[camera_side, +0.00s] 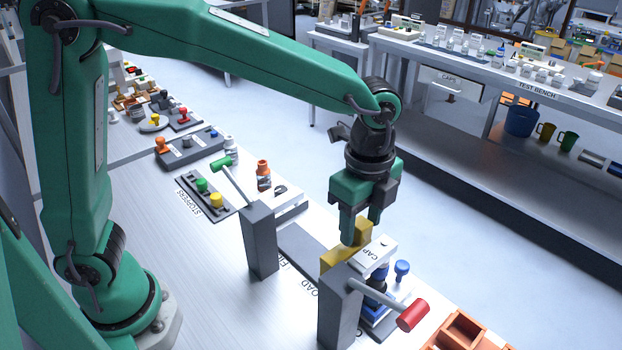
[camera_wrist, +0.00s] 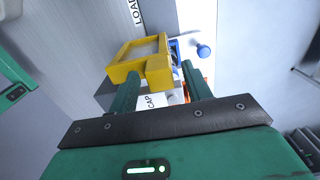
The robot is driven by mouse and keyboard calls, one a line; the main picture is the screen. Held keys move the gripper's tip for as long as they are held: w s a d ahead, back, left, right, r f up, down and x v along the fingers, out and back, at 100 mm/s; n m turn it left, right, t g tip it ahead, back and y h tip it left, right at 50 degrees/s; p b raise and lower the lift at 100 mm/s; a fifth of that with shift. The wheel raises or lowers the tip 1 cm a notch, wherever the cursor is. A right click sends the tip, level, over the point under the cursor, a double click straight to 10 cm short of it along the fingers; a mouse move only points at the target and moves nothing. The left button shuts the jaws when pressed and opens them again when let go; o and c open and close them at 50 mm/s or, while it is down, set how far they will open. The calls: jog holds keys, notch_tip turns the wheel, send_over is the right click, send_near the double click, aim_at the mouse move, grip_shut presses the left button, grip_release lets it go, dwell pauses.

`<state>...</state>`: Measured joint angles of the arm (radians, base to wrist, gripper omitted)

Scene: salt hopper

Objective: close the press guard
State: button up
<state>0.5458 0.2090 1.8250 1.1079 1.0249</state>
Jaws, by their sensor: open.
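The press guard looks to be the yellow rectangular frame (camera_side: 333,259), beside the white block marked CAP (camera_side: 372,252). In the wrist view the yellow frame (camera_wrist: 122,70) shows a pale middle, just beyond my fingers. Whether it is hinged open or closed, I cannot tell. My gripper (camera_side: 360,232) points down at the frame, its fingers apart and empty. In the wrist view my gripper (camera_wrist: 160,82) has one finger on each side of the CAP label, close to the frame's near edge. I cannot tell whether a finger touches the frame. My fingers hide part of the frame and block.
A grey post (camera_side: 340,310) with a red-handled lever (camera_side: 412,315) stands in front of the block. Another grey post (camera_side: 260,240) carries a green-handled lever (camera_side: 220,165). A blue knob (camera_side: 402,268) stands right of the block, and an orange tray (camera_side: 462,330) lies at the front.

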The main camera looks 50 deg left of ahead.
jog(key=shift+f, duration=0.4)
jog(key=shift+c, duration=0.4)
grip_shut()
jog(key=shift+w+r, duration=0.1)
jog(key=shift+w, duration=2.2)
jog(key=shift+o, duration=0.4)
grip_release()
jog(key=shift+s, duration=0.1)
notch_tip(320, 180, up, 8)
